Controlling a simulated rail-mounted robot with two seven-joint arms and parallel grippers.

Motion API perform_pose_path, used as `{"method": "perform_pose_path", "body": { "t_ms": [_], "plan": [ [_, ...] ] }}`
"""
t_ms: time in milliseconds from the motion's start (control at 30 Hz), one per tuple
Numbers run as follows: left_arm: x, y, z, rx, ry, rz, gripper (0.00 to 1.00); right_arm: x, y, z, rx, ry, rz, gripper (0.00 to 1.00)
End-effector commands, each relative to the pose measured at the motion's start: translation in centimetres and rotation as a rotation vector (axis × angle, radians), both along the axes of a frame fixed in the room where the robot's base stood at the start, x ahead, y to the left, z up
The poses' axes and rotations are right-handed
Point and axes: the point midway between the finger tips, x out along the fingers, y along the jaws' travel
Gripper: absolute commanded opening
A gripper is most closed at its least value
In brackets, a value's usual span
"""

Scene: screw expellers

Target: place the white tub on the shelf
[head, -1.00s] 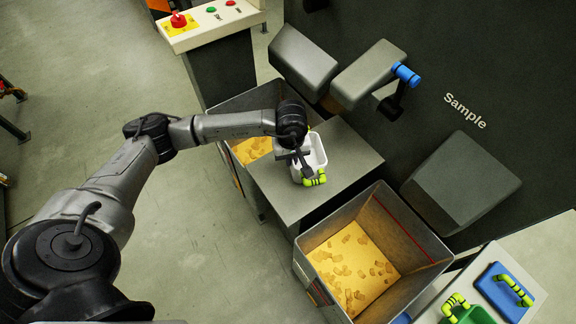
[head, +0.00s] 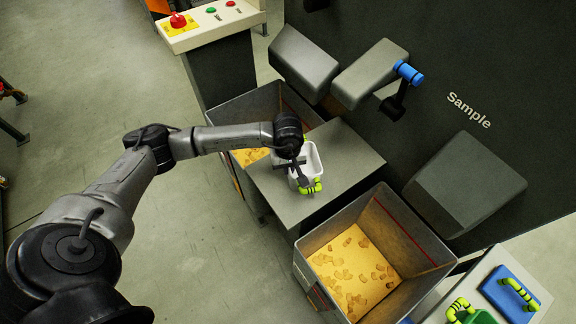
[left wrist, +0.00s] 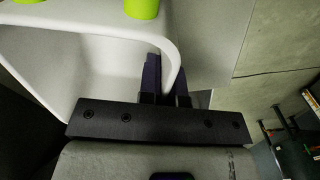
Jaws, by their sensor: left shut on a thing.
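The white tub (head: 314,157) with yellow-green handles is at the grey shelf (head: 350,163) between two bins. Whether its bottom touches the shelf or hangs just above it, I cannot tell. My left gripper (head: 300,177) is shut on the tub's near left wall. In the left wrist view, the dark fingers (left wrist: 165,82) clasp the rim of the tub (left wrist: 95,75), with one finger on each side of the wall. The tub looks roughly upright. My right gripper is not in view.
A bin with yellow-brown flakes (head: 428,262) stands right of the shelf, and another (head: 232,107) stands behind it at left. Grey chutes (head: 303,62) and a blue-handled lever (head: 408,73) jut from the dark machine. A blue lid (head: 495,288) and green tub (head: 478,317) are lower right.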

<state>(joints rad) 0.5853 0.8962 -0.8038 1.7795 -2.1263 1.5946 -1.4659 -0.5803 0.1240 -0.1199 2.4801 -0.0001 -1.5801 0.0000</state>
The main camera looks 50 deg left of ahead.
Motion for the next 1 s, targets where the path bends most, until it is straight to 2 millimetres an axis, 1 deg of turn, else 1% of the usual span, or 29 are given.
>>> {"method": "perform_pose_path", "body": {
  "t_ms": [33,300,533,633,767,1000],
  "plan": [
    [0.0,0.0,-0.2,0.000,0.000,0.000,0.06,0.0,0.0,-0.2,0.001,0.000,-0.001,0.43],
    [0.0,0.0,-0.1,0.000,0.000,0.000,0.31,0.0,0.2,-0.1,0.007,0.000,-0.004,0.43],
    [0.0,0.0,0.0,0.000,0.000,0.000,0.31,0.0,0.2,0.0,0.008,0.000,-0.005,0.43],
    [0.0,0.0,0.6,-0.001,-0.001,0.000,0.31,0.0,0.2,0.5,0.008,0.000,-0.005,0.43],
    [0.1,0.1,2.5,0.002,-0.003,0.000,0.31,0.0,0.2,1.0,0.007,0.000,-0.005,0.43],
    [0.1,0.0,7.1,0.000,-0.004,-0.001,0.31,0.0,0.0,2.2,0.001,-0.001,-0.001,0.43]
  ]
}}
